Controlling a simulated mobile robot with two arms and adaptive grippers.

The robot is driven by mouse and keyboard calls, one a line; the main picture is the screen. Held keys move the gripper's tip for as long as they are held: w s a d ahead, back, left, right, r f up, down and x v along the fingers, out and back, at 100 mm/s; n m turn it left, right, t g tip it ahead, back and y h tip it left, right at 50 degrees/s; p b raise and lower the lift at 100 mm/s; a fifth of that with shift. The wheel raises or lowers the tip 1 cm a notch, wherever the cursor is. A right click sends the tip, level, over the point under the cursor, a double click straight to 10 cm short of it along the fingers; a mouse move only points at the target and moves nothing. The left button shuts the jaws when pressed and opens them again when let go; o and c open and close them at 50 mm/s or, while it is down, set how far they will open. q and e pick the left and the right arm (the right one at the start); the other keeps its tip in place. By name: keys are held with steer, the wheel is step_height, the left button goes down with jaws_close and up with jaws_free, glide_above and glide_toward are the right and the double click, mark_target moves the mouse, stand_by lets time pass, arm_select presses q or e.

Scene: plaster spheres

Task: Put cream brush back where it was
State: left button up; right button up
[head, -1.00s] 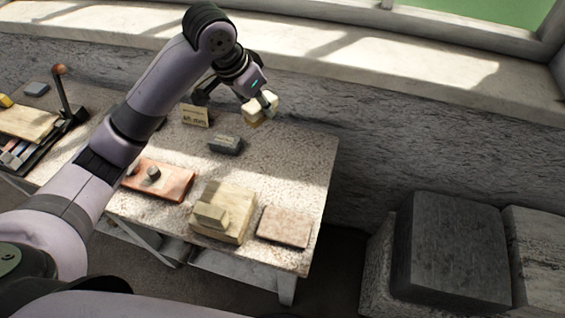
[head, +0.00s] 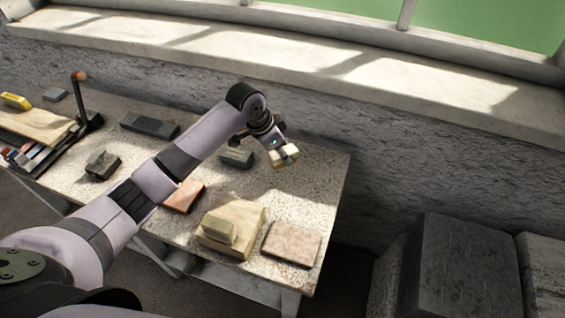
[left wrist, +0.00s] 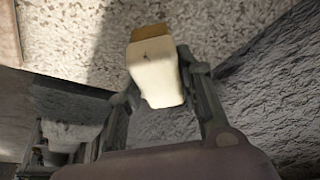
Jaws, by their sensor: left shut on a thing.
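My left gripper (head: 284,153) is shut on the cream brush (head: 288,158), a small cream block with a tan-brown end. The gripper holds it above the right part of the speckled table (head: 312,190). In the left wrist view the cream brush (left wrist: 156,78) sits between the two fingers of my left gripper (left wrist: 157,75), its brown end pointing away from the gripper. Speckled tabletop shows beyond it. The exact height of the brush above the table cannot be told. My right gripper is not in view.
A wooden block with a smaller block on it (head: 228,228) and a pinkish slab (head: 291,244) stand at the front right. A reddish slab (head: 184,196) lies beside my arm. The right back tabletop looks clear.

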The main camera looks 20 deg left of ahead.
mark_target(283, 165)
arm_select(q)
steer(key=shift+f, duration=2.55)
steer(key=shift+f, duration=0.15)
steer(key=o, duration=1)
steer(key=shift+o, duration=0.2)
steer(key=shift+a+r, duration=0.1)
steer(key=shift+r, duration=0.4)
steer(key=v, duration=1.1)
steer(key=shift+s+r, duration=0.15)
